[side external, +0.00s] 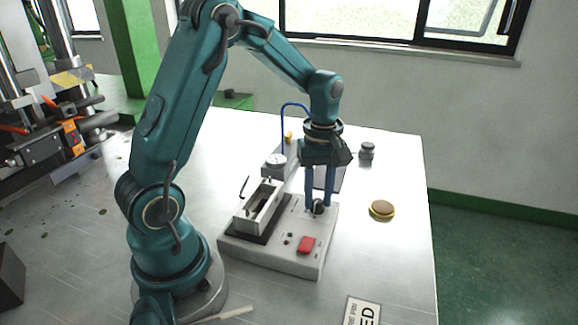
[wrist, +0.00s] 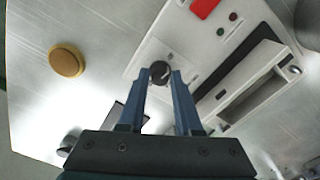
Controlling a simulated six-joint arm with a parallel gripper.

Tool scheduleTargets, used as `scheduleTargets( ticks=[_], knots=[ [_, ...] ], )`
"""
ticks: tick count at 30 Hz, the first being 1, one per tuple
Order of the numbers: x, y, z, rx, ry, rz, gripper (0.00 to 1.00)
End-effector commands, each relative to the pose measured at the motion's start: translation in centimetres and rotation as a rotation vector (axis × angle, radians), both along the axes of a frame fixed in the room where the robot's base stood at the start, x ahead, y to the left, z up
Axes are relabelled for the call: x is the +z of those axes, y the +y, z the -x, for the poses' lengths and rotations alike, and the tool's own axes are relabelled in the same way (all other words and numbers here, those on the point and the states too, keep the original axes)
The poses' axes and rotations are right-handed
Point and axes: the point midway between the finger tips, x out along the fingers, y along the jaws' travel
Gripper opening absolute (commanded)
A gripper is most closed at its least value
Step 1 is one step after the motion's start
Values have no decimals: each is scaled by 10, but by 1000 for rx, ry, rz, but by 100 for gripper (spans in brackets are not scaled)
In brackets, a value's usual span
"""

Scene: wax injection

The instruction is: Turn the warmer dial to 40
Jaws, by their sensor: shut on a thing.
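The warmer (side external: 270,256) is a pale grey box on the metal table, with a raised open trough on its left side. Its dial (wrist: 160,72) is a small dark round knob with a light pointer line, seen in the wrist view between my fingertips. My gripper (side external: 318,206) points down over the warmer's panel, with its blue fingers shut on the dial. The dial also shows as a dark knob in the side view (side external: 318,208). The scale marks around it are too small to read.
A red button (side external: 306,244) sits on the panel near the dial. A round brass-coloured disc (side external: 382,209) lies to the right, and a small grey weight-like piece (side external: 367,150) stands behind. A gauge (side external: 276,160) with a blue hose is behind the warmer. A printed card (side external: 362,311) lies in front.

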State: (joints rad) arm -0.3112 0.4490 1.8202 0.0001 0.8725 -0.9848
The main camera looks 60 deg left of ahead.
Motion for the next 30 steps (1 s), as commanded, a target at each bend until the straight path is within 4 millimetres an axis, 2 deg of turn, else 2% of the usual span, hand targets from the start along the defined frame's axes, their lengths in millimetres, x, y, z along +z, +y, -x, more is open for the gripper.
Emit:
scheduleTargets(
  ticks=[18, 30],
  knots=[
    [1, 0, 0, -551, -1, 0, 0],
    [1, 0, 0, -742, -1, 0, 0]
  ],
)
